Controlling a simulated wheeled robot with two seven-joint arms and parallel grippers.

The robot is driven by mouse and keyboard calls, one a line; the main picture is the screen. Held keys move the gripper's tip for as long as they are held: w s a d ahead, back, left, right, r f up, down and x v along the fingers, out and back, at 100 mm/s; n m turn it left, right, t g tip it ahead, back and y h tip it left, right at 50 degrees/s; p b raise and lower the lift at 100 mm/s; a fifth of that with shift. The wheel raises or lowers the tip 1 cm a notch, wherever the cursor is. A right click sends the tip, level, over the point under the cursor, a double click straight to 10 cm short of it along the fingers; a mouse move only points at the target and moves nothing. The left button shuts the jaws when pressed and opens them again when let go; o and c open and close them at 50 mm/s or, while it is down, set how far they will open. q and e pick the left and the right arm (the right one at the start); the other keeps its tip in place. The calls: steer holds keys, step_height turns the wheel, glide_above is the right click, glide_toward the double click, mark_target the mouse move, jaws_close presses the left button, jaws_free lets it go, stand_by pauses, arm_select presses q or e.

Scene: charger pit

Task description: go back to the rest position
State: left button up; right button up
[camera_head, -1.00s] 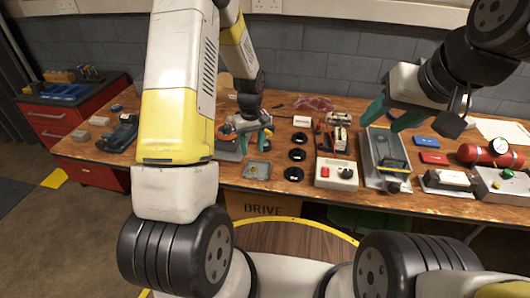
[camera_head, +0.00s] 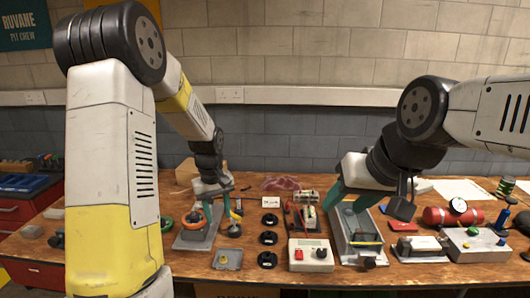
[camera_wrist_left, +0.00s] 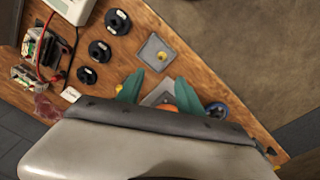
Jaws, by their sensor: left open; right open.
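An orange part (camera_wrist_left: 168,107) and the grey stand show beyond the fingers, partly hidden. My right gripper (camera_head: 352,197) is open above a long grey tray (camera_head: 345,240) at the right of the bench. Nothing shows held in it. My left arm hides part of the bench's left end.
The bench (camera_head: 200,272) carries several black discs (camera_head: 268,239), a white box with a red button (camera_head: 310,255), a small grey plate (camera_head: 228,260), a red cylinder with a gauge (camera_head: 452,215) and a grey button box (camera_head: 478,244). A red cabinet (camera_head: 15,213) stands left. The wall is behind.

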arm_select(q)
steer(key=s+r+m+t, duration=0.25)
steer(key=s+r, duration=0.65)
steer(key=r, duration=0.5)
steer(key=s+d+r+m+t+h, duration=0.1)
steer(key=s+r, duration=0.2)
steer(key=s, duration=0.3)
steer(key=s+r+m+t, duration=0.2)
steer(key=s, duration=0.5)
steer(key=shift+d+r+h, duration=0.35)
steer(key=shift+r+h, duration=0.05)
